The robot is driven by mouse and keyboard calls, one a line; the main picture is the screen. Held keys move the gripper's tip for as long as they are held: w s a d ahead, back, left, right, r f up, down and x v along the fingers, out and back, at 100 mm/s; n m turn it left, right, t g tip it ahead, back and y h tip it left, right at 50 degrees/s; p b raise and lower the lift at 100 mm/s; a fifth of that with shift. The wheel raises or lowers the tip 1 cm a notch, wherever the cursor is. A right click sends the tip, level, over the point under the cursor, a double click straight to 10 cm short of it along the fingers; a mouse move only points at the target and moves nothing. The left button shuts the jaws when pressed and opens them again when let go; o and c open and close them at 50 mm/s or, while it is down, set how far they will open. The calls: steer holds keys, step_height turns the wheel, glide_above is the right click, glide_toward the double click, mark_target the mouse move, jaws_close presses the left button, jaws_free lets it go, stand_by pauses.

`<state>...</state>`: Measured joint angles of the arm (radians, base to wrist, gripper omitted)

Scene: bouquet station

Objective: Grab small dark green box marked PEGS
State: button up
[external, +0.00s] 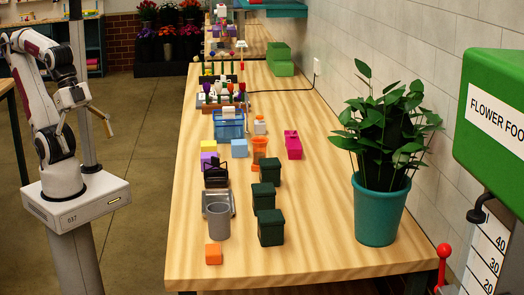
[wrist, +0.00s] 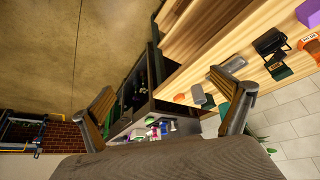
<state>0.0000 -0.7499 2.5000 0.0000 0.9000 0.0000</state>
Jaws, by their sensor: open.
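Three small dark green lidded boxes stand on the wooden table in the external view: a back one (external: 270,171), a middle one (external: 263,197) and a front one (external: 271,228). No PEGS lettering can be read on any of them, so I cannot tell which is marked. My gripper (external: 103,118) is at the far left, off the table and well apart from the boxes. In the wrist view my gripper (wrist: 162,84) has its two wood-coloured fingers spread wide, with nothing held between them.
Near the boxes are a grey cup (external: 219,220), an orange block (external: 213,254), an orange cup (external: 260,150) and a pink box (external: 292,145). A potted plant (external: 377,210) stands at right. A blue basket (external: 229,127) is farther back. The table's front right is clear.

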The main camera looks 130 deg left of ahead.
steer(key=c, duration=1)
steer(key=shift+w, duration=0.1)
steer(key=shift+c, duration=0.2)
steer(key=w+a+n+t+y, duration=0.1)
steer(key=w+a+n+t, duration=0.1)
steer(key=w, duration=1.2)
steer(key=w+a+n+t, duration=0.2)
steer(key=w+a+t, duration=0.1)
steer(key=w, duration=1)
steer(key=n+g+y, duration=0.1)
steer(key=n+y, duration=0.4)
steer(key=y, duration=0.3)
glide_toward(254, 190)
steer(key=x, duration=0.4)
steer(key=shift+w+a+f, duration=0.15)
steer(key=shift+w, duration=0.05)
steer(key=shift+s+a+f+y, duration=0.15)
steer(key=shift+a+f+y, duration=0.1)
steer(key=shift+a+y, duration=0.25)
steer(key=shift+a, duration=0.1)
